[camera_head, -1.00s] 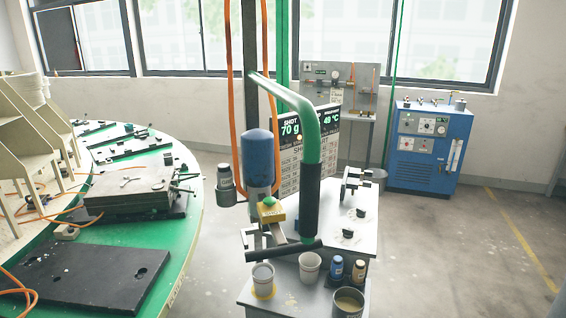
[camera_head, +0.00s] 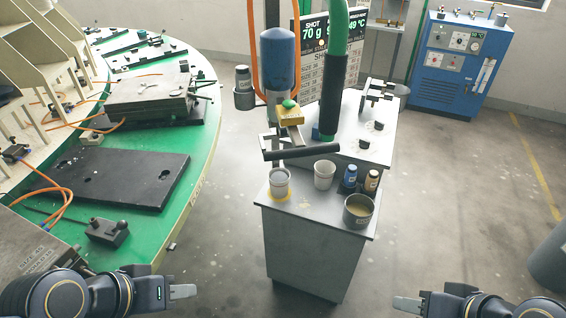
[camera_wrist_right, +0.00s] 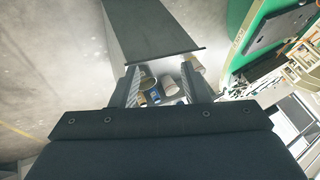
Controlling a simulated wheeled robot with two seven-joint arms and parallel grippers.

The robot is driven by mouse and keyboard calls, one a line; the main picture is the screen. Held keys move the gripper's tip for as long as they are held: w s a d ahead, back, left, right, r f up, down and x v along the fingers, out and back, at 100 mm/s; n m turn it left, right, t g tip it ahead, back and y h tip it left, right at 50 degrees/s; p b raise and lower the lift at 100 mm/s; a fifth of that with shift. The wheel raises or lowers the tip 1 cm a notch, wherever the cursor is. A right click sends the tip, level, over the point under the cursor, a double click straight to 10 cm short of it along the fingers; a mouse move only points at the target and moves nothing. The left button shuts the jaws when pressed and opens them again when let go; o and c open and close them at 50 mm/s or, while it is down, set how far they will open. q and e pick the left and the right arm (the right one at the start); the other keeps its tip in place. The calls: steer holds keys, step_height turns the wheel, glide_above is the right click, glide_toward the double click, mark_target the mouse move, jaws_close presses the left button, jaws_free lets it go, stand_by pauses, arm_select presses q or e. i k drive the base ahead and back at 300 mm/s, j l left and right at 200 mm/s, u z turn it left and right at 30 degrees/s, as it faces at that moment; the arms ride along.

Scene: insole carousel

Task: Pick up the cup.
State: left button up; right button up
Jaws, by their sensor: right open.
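Two pale cups stand upright on the front of the grey cabinet top. One cup (camera_head: 279,185) sits on a yellow ring near the left front corner. The other cup (camera_head: 324,175) stands just right of it, and I cannot tell which one is meant. My left gripper (camera_head: 182,292) is at lower left, empty and seen edge-on, apart from the cups. My right gripper (camera_head: 405,305) is at lower right, open and apart from the cups. In the right wrist view its fingers (camera_wrist_right: 160,84) are spread, with cups and bottles visible beyond them.
A grey tin (camera_head: 358,211) and two small bottles, one blue (camera_head: 349,180) and one brown (camera_head: 371,182), stand right of the cups. A black bar (camera_head: 302,151) hangs behind the cups. The green round table (camera_head: 205,150) is at left.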

mark_target(278, 178)
steer(key=i+l+u, duration=0.25)
steer(key=i+u, duration=0.2)
steer(key=i+l+u, duration=0.45)
steer(key=i, duration=0.05)
